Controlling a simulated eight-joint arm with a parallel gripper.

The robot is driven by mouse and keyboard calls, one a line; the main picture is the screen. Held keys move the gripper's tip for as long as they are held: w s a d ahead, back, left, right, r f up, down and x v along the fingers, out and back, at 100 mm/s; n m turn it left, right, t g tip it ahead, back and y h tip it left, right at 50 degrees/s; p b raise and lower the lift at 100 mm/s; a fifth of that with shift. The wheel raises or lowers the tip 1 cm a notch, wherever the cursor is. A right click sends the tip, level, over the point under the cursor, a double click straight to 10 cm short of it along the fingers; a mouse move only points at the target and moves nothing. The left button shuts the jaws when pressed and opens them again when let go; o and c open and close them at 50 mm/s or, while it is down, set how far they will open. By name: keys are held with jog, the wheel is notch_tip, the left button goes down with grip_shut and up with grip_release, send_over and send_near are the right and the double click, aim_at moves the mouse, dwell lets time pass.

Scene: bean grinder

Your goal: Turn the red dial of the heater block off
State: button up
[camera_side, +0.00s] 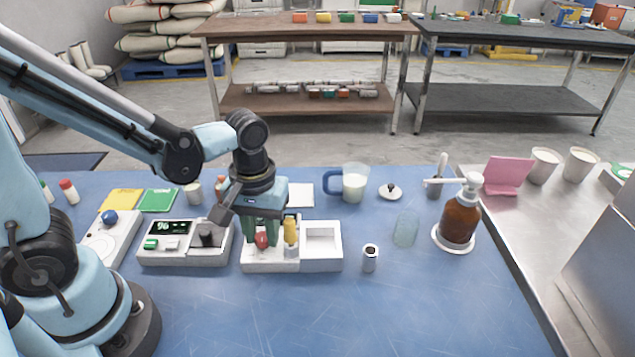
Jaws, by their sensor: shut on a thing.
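The red dial (262,240) is a small red piece at the left end of a white block (323,262), which I take for the heater block. My gripper (262,236) points down over that end, and its dark green fingers are shut on the red dial. The fingers and hand hide part of the dial, so its exact setting cannot be read. Just right of the fingers, a yellow upright piece (291,231) stands on the same block.
A white device with a display (187,255) stands close left of the block. A small metal cylinder (370,258), a clear glass (405,230) and a brown pump bottle (460,217) stand to the right. A milk jug (354,184) is behind. The blue table in front is clear.

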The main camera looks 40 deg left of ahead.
aim_at(260, 234)
dwell(0.3)
jog(key=o, duration=1.1)
jog(key=shift+c, duration=0.2)
jog(key=shift+r, duration=0.1)
notch_tip(260, 234, up, 12)
dwell(0.4)
jog(key=a+m+t, duration=0.1)
jog(key=m+t, duration=0.1)
jog(key=w+a+f+m+t, duration=0.1)
jog(key=a+m+t, duration=0.1)
jog(key=a+f+m+t, duration=0.1)
jog(key=m+t, duration=0.1)
jog(key=t, duration=0.1)
jog(key=shift+w+a+f+m, duration=0.15)
jog(key=shift+a+m, duration=0.15)
jog(key=shift+a, duration=0.05)
